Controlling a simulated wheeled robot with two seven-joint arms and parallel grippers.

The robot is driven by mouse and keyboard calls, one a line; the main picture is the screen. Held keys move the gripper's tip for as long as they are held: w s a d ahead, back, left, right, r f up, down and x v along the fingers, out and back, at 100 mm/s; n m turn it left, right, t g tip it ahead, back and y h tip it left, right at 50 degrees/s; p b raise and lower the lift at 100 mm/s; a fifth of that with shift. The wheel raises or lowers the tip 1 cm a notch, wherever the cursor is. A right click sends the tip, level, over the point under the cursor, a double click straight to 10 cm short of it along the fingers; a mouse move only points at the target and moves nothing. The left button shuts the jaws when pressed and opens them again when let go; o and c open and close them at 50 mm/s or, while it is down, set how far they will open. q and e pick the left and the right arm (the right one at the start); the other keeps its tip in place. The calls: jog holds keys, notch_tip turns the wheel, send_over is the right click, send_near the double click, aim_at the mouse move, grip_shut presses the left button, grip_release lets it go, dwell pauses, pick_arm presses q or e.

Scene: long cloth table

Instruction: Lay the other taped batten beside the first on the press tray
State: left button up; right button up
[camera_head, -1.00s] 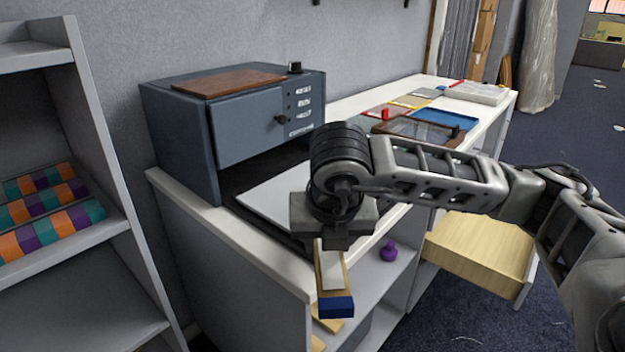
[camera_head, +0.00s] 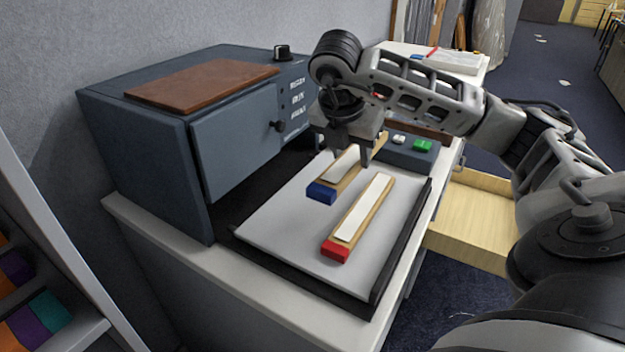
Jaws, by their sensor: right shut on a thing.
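The press tray (camera_head: 290,230) is a pale grey plate in a black frame, out in front of the press. A wooden batten with a white strip and a red end (camera_head: 361,212) lies on it. A second batten with a white strip and a blue end (camera_head: 331,182) is to its left, roughly parallel, with a gap between them. My right gripper (camera_head: 349,152) is shut on the blue-ended batten towards its far end, which the gripper partly hides. I cannot tell whether this batten touches the tray. My left gripper is not in view.
The blue-grey press (camera_head: 160,160) stands at the left of the tray, with a brown board (camera_head: 205,84) on top. A panel with a green button (camera_head: 422,146) is behind the tray. An open wooden drawer (camera_head: 470,220) juts out at right. Shelving fills the lower left.

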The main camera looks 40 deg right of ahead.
jog(key=p, duration=0.1)
send_over(311, 201)
jog(key=f, duration=0.6)
jog(key=shift+s+d+f, duration=0.15)
jog(key=shift+s, duration=0.15)
jog(key=f, duration=0.1)
jog(key=f+p, duration=0.1)
jog(key=f, duration=0.1)
jog(key=shift+w+f, duration=0.1)
jog(key=shift+w, duration=0.15)
jog(key=shift+a+f, duration=0.2)
jog(key=shift+f, duration=0.1)
jog(key=o, duration=1)
jog(key=shift+o, duration=0.2)
